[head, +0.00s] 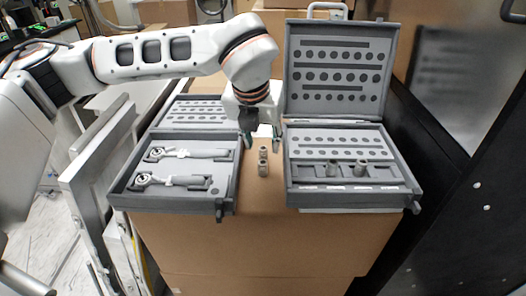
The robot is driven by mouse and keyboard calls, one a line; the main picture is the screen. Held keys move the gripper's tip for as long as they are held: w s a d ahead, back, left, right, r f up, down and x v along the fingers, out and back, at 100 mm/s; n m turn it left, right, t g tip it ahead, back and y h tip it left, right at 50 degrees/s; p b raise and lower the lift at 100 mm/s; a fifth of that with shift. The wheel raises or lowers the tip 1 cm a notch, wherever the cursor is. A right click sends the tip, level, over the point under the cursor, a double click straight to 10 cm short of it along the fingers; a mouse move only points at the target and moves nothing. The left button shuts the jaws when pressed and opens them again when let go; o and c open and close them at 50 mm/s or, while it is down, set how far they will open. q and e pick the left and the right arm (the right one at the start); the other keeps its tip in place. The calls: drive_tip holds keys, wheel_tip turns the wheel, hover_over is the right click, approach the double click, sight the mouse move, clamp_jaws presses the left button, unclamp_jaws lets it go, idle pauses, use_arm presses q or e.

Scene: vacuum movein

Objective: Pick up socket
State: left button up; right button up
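Two small grey sockets stand one behind the other on the cardboard box between the two open cases: a rear socket (263,152) and a front socket (263,169). My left gripper (261,146) hangs pointing down just above and behind them. Its dark fingers are apart, with nothing visible between them. Two more sockets, a left one (332,169) and a right one (361,167), sit in the tray of the right case (290,199). My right gripper is not seen.
The left case (227,204) holds two ratchet wrenches, a rear one (180,154) and a front one (165,181). The cases flank the narrow gap with the sockets. The cardboard box (250,245) has bare top in front of them. A dark panel (470,150) stands at right.

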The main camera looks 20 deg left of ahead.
sight(262, 149)
use_arm(q)
drive_tip(key=x, duration=0.4)
drive_tip(key=shift+w+a+p, duration=0.25)
drive_tip(key=shift+p, duration=0.05)
clamp_jaws()
